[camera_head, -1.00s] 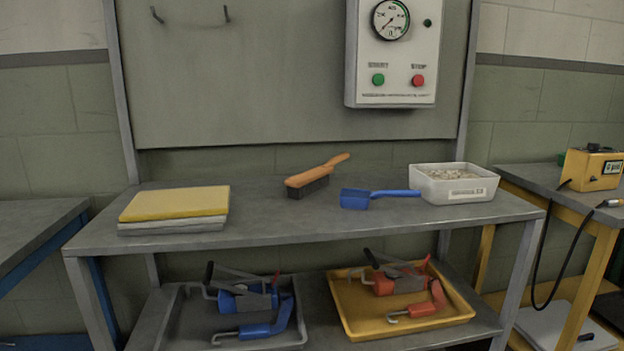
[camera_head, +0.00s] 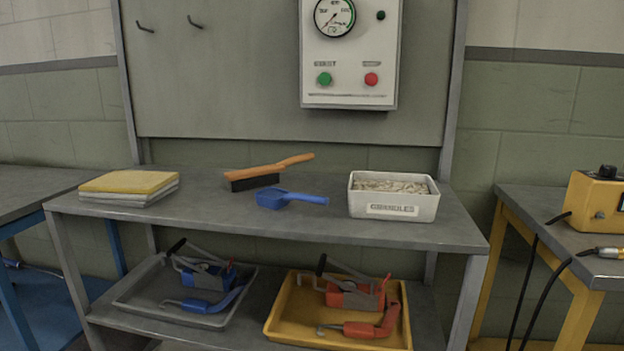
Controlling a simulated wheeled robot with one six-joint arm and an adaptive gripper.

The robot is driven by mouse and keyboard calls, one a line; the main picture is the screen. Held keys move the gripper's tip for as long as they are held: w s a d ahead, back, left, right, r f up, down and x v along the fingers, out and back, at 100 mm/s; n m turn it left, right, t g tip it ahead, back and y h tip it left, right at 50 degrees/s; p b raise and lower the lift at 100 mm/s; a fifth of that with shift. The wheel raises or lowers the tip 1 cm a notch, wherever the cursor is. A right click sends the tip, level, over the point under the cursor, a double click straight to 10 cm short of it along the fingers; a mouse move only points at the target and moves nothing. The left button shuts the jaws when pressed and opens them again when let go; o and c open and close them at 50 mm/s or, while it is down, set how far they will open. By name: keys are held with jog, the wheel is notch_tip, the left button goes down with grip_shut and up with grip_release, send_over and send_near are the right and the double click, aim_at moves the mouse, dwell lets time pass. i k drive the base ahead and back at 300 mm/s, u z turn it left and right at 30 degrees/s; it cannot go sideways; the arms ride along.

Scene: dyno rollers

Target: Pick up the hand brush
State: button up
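The hand brush (camera_head: 262,175) lies on the upper shelf of the grey workbench (camera_head: 330,234). It has an orange wooden back and handle and dark bristles facing down. Its handle points right and toward the back. A blue scoop (camera_head: 288,199) lies just in front and to the right of it, apart from it. My gripper is not in view.
A white bin of granules (camera_head: 393,207) stands right of the scoop, and yellow and white cloths (camera_head: 130,187) lie at the left. Grey (camera_head: 130,306) and yellow (camera_head: 278,332) trays with tools sit on the lower shelf. A side table (camera_head: 560,220) stands right.

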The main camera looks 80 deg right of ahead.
aim_at(255, 177)
jog(key=k, duration=0.35)
jog(key=z, duration=0.75)
